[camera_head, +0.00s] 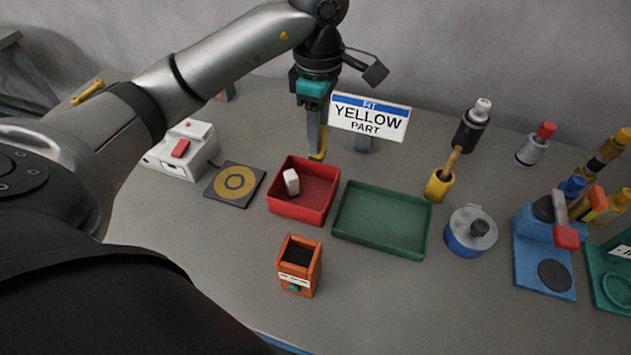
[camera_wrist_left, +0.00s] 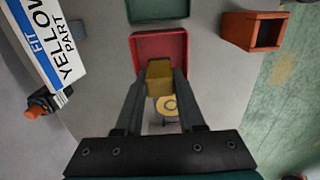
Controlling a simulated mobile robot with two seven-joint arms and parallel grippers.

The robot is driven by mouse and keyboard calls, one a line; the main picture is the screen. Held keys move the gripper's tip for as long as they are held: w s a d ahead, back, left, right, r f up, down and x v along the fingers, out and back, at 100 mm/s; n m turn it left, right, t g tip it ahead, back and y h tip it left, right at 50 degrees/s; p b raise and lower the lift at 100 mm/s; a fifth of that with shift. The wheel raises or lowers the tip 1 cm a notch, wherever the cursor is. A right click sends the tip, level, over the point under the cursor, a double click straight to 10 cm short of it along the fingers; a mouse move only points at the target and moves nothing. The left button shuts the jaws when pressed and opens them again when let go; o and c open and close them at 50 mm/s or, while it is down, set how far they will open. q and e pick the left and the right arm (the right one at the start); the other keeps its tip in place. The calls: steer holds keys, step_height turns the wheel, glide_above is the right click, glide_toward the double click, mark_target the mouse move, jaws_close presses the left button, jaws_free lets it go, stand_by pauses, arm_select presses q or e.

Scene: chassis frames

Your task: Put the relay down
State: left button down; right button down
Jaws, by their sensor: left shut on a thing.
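My left gripper (camera_head: 317,154) is shut on a small yellow block, the relay (camera_head: 318,156). It holds the relay by the back edge of the red tray (camera_head: 301,219) in the head view; most of the relay is hidden behind the fingers there. In the left wrist view the relay (camera_wrist_left: 159,77) sits between both fingertips, in front of the red tray (camera_wrist_left: 178,45). I cannot tell its exact height. A white block (camera_head: 292,182) lies in the red tray. My right gripper is not in view.
A green tray (camera_head: 382,247) stands right of the red one. A black pad with a yellow ring (camera_head: 234,184) and a white box (camera_head: 182,151) are at left. An orange box (camera_head: 299,265) stands in front. A "Fit yellow part" sign (camera_head: 370,116) stands behind.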

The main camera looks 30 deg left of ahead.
arm_select(q)
step_height(320, 180, down, 10)
steer(key=shift+f+b, duration=0.25)
steer(key=shift+b, duration=0.1)
steer(key=shift+f, duration=1.85)
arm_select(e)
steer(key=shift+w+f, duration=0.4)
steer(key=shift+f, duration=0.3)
arm_select(q)
steer(key=shift+f+b, duration=0.1)
steer(key=shift+b, duration=0.2)
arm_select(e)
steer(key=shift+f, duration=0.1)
arm_select(q)
steer(key=c, duration=1)
jaws_free()
steer(key=shift+f, duration=0.1)
steer(key=o, duration=0.5)
steer(key=shift+w+r, duration=0.1)
steer(key=shift+r, duration=0.45)
step_height(320, 180, up, 11)
steer(key=shift+r+p, duration=0.15)
steer(key=shift+p, duration=0.45)
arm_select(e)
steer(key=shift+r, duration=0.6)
